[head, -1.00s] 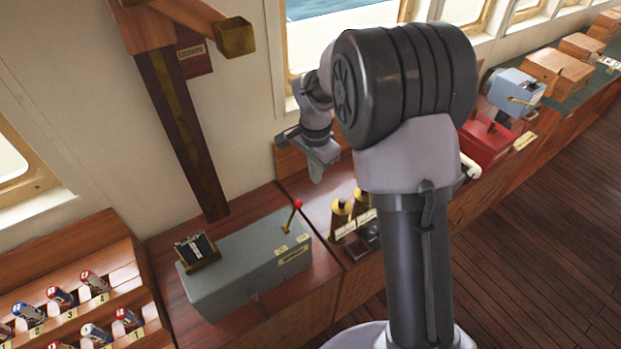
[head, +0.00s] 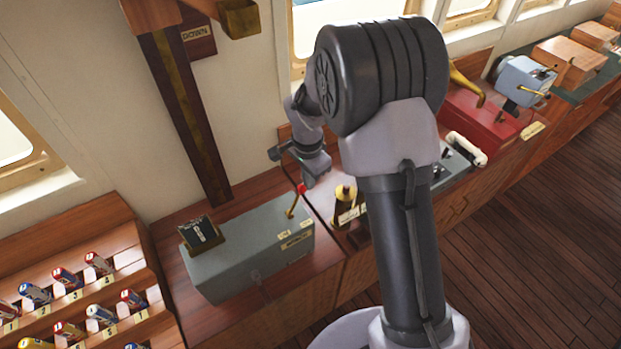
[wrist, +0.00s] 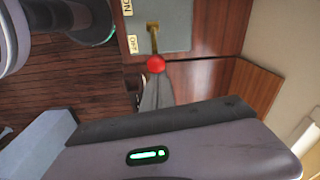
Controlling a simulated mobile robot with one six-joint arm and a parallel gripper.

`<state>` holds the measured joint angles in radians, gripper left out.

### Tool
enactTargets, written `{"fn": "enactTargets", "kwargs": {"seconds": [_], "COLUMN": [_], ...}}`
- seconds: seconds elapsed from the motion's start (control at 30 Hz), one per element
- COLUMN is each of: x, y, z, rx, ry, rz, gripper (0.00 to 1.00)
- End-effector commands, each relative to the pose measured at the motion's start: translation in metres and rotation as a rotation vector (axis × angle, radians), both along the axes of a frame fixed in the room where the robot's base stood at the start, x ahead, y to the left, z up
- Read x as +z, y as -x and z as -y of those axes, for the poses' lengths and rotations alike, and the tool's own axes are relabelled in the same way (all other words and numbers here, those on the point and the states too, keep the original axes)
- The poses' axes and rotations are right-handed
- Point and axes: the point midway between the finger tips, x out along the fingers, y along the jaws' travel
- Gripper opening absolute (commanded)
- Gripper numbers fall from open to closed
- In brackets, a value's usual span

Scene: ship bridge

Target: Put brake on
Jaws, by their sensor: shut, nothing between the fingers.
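A grey box (head: 245,255) stands on the wooden counter, with a brass lever (head: 292,210) rising from its right part. The lever ends in a red knob (head: 301,188) and leans right in the head view. In the wrist view the red knob (wrist: 156,63) is at upper centre, beside small labels; the nearer one (wrist: 133,44) seems to read OFF, the other is cut off. My gripper (head: 317,176) is shut and empty, just right of and above the knob. In the wrist view its grey fingers (wrist: 155,92) end right by the knob; I cannot tell whether they touch.
A brass cylinder (head: 345,196) stands right of the grey box. A small dark display (head: 200,233) sits on the box's left end. A dark wooden post (head: 185,115) rises behind it. A red box (head: 480,120) and a rack of coloured cylinders (head: 75,270) flank the area.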

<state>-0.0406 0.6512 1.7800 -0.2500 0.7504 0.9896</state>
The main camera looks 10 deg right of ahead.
Motion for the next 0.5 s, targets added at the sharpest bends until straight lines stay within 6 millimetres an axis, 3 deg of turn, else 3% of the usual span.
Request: {"fn": "enactTargets", "kwargs": {"seconds": [0.5], "x": [0.003], "y": [0.005], "z": [-0.019], "rx": [0.006], "ry": [0.146], "rz": [0.050], "gripper": [0.00]}}
